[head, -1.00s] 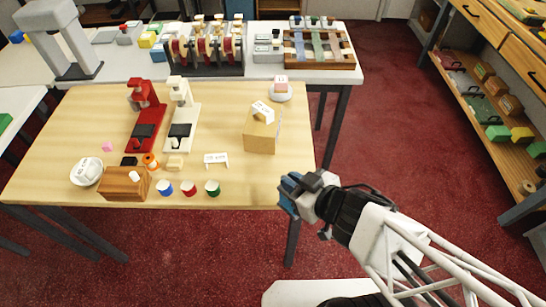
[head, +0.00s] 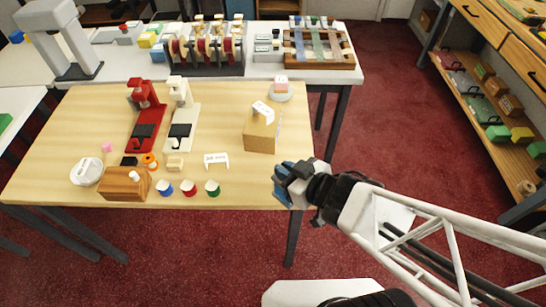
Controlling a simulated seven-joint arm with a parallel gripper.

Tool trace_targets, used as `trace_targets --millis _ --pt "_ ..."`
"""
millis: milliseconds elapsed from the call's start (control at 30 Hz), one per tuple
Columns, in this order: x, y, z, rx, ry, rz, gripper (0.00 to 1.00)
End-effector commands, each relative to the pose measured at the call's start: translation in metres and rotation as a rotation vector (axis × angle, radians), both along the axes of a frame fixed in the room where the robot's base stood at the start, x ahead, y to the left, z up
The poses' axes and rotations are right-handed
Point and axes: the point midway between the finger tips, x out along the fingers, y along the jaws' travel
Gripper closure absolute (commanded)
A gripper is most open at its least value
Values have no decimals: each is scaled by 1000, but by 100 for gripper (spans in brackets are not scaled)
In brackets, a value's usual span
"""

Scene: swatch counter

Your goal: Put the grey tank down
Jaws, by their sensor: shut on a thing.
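My gripper (head: 281,184) is at the right front corner of the wooden table, seen from behind. Its blue-grey end is closed. The grey tank is not clearly visible; the gripper's own body seems to hide what is between the fingers, and I cannot tell its outline or tilt. I also cannot tell how high the gripper is above the tabletop (head: 240,180).
A wooden box (head: 261,135) with a white card stands behind the gripper. A white label (head: 216,160) and coloured pots, including a green one (head: 212,187), are to the left. A red stand (head: 146,115) and a cream stand (head: 181,118) are further back. Bare tabletop lies between.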

Motion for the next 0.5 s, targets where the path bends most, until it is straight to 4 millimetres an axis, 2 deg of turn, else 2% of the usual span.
trace_targets --millis 500 --pt "56 25 -6 -1 0 1 100"
